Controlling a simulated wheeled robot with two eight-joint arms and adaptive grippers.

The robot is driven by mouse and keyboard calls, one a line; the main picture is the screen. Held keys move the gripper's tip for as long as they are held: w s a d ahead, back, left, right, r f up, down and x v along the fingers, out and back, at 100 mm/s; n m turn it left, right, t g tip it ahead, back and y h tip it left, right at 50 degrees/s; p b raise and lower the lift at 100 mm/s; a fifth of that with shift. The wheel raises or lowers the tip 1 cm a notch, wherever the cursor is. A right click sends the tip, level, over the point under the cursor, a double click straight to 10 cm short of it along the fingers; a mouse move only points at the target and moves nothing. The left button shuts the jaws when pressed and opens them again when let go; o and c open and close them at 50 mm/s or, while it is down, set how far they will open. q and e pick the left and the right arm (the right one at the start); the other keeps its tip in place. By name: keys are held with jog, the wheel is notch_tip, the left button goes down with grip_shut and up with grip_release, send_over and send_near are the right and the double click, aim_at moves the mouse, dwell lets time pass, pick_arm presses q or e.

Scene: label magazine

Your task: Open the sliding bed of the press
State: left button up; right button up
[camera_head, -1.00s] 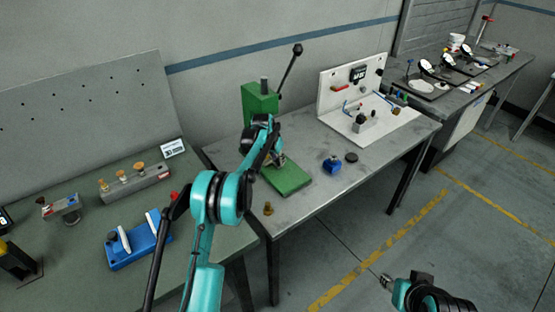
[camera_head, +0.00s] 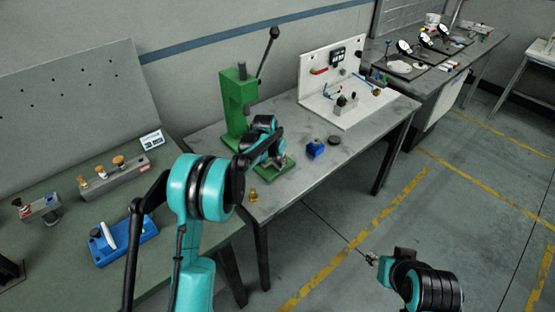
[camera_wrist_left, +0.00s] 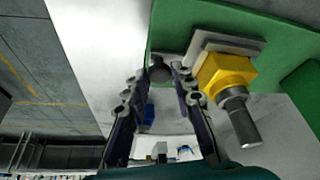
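The green press (camera_head: 236,98) stands on the middle table, with its lever raised and its green base (camera_head: 284,170) towards the table's front edge. My left gripper (camera_head: 268,152) is low in front of the press column and hides much of the bed area. In the left wrist view its two fingers (camera_wrist_left: 160,72) are apart, on either side of a dark round knob (camera_wrist_left: 158,73) at the green plate. I cannot tell if they touch it. A yellow block with a grey pin (camera_wrist_left: 222,74) is just right of the fingers. My right gripper (camera_head: 372,259) hangs over the floor, away from the press.
A blue block (camera_head: 315,149) and a dark disc (camera_head: 334,140) lie right of the press. A brass piece (camera_head: 253,196) is near the front edge. A white fixture panel (camera_head: 312,85) stands behind right. The left table holds a blue fixture (camera_head: 125,246).

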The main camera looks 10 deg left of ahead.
pick_arm(q)
jog(key=shift+o, duration=1.2)
jog(key=v, duration=1.2)
jog(key=s+r+n+t, duration=0.1)
jog(key=s+r, duration=0.2)
jog(key=s, duration=0.6)
jog(key=s+r+n, duration=0.1)
jog(key=s+r, duration=0.3)
jog(key=s, duration=0.5)
jog(key=s+f+t, duration=0.1)
jog(key=s+f, duration=0.2)
jog(key=s, duration=0.6)
jog(key=s+a+f+n+y+b, duration=0.1)
jog(key=s+f, duration=0.3)
jog(key=s, duration=0.5)
jog(key=shift+t, duration=0.4)
